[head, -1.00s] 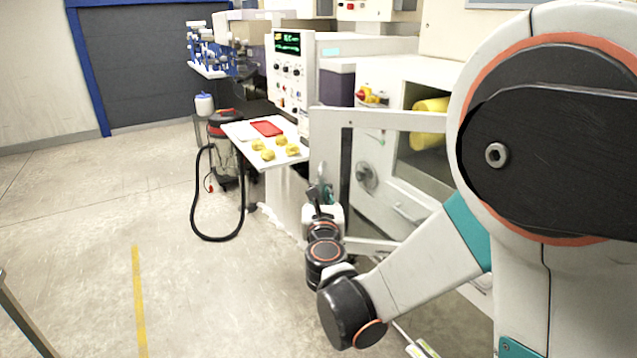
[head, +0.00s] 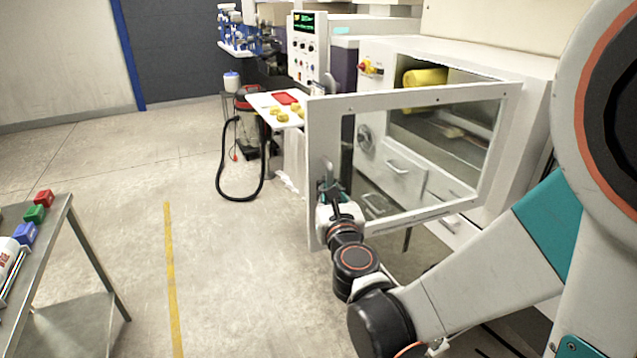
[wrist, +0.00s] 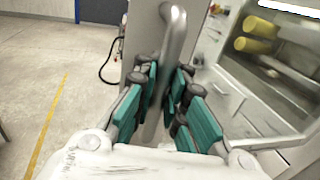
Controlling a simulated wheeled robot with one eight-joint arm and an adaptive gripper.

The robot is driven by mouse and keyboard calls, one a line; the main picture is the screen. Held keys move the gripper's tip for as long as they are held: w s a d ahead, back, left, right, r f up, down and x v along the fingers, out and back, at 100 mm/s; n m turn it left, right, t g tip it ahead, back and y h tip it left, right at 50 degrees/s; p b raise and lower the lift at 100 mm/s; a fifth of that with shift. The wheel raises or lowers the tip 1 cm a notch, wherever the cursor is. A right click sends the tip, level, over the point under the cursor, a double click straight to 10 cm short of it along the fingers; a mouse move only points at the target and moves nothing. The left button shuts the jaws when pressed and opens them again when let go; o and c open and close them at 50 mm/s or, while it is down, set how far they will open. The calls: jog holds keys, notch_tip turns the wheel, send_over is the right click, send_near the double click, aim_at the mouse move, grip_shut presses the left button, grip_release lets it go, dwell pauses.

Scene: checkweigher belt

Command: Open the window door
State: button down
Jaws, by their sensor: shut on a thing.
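The window door (head: 405,97) is a white frame around a clear pane, standing swung out from the white machine cabinet (head: 525,75). The cabinet opening shows behind it, with a yellow roller (head: 425,77) inside. My gripper (head: 329,187) is at the door's free left edge, shut on the upright grey handle. In the wrist view the bar handle (wrist: 174,30) runs between the teal-padded fingers of my gripper (wrist: 165,90).
A metal table (head: 65,215) with small coloured blocks stands at the left. A white tray (head: 262,100) with yellow items and a red vacuum cleaner (head: 247,99) with a black hose are behind the door. Floor between table and door is clear.

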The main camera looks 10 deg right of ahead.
jog(key=shift+s, duration=0.65)
jog(key=c, duration=1.6)
grip_release()
jog(key=s, duration=1.2)
jog(key=shift+a, duration=0.4)
